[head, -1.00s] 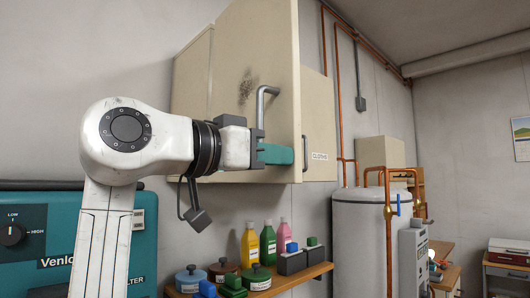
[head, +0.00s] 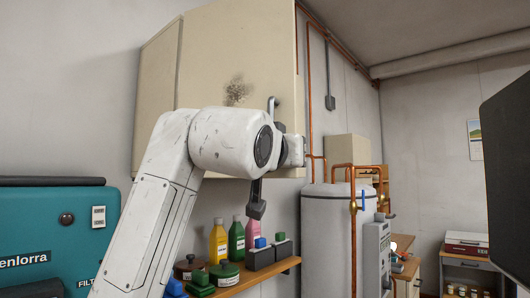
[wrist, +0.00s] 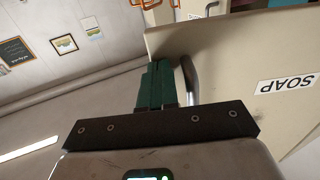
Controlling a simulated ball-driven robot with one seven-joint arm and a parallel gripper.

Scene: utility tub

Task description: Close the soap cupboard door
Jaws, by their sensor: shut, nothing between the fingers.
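The soap cupboard door (head: 235,50) is a cream panel with a dark smudge, and it stands open, swung out from the cupboard (head: 156,80). In the wrist view the door (wrist: 235,55) shows its SOAP label (wrist: 286,84) upside down. Its grey bar handle (head: 272,106) also shows in the wrist view (wrist: 189,78). My gripper (wrist: 157,70) has teal fingers, shut and empty, beside the handle and in front of the door face. I cannot tell whether they touch the door. In the head view my arm hides the fingers.
A shelf (head: 232,283) below holds bottles (head: 236,240) and tins (head: 224,272). A teal machine (head: 50,235) stands at the left. A white tank (head: 326,235) with copper pipes stands right of the cupboard. A dark panel (head: 508,170) fills the right edge.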

